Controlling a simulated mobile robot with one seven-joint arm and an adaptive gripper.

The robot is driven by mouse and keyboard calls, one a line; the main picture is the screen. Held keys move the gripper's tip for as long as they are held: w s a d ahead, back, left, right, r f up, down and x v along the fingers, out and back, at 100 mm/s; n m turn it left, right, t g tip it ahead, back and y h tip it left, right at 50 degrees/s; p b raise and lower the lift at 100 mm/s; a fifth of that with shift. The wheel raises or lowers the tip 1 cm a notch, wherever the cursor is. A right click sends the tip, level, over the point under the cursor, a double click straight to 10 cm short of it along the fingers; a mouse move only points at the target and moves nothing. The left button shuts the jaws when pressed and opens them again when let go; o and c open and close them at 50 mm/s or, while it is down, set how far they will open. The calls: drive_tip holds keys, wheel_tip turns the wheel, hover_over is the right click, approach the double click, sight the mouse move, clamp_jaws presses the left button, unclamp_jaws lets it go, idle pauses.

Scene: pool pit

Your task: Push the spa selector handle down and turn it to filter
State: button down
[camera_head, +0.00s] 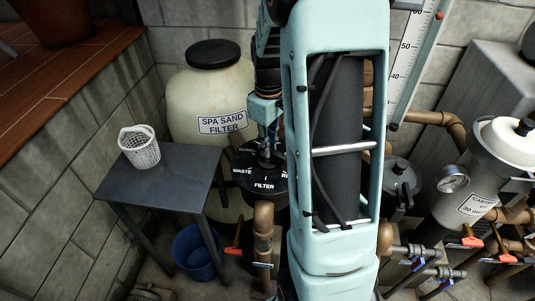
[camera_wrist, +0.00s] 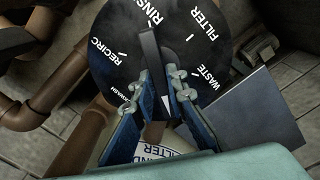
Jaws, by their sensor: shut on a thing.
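The round black spa selector dial (camera_head: 265,184) is in front of the sand filter tank, with white position words; FILTER faces the front. In the wrist view the dial (camera_wrist: 112,62) shows FILTER, WASTE, RINSE and RECIRC. In the head view my gripper (camera_head: 268,148) is above the dial and hides most of the handle. I cannot tell whether the handle is pressed down.
The cream sand filter tank (camera_head: 205,90) stands behind. A grey table (camera_head: 165,185) with a white basket (camera_head: 139,147) is left, a blue bucket (camera_head: 197,250) below. Brown pipes (camera_head: 263,235) with orange-handled valves are in front. A cartridge filter (camera_head: 480,170) stands right.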

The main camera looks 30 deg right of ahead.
drive_tip(key=n, duration=0.5)
drive_tip(key=shift+n, duration=0.3)
drive_tip(key=n+p, duration=0.1)
drive_tip(key=n, duration=0.3)
drive_tip(key=shift+s+n, duration=0.1)
drive_tip(key=shift+n, duration=0.2)
drive_tip(key=shift+f+n+p, duration=0.1)
drive_tip(key=shift+n+p, duration=0.2)
drive_tip(key=shift+n, duration=0.4)
drive_tip(key=c, duration=1.8)
unclamp_jaws()
wheel_tip(320, 180, up, 7)
drive_tip(key=p, duration=0.6)
drive_tip(key=shift+r, duration=0.2)
drive_tip(key=shift+f, duration=0.1)
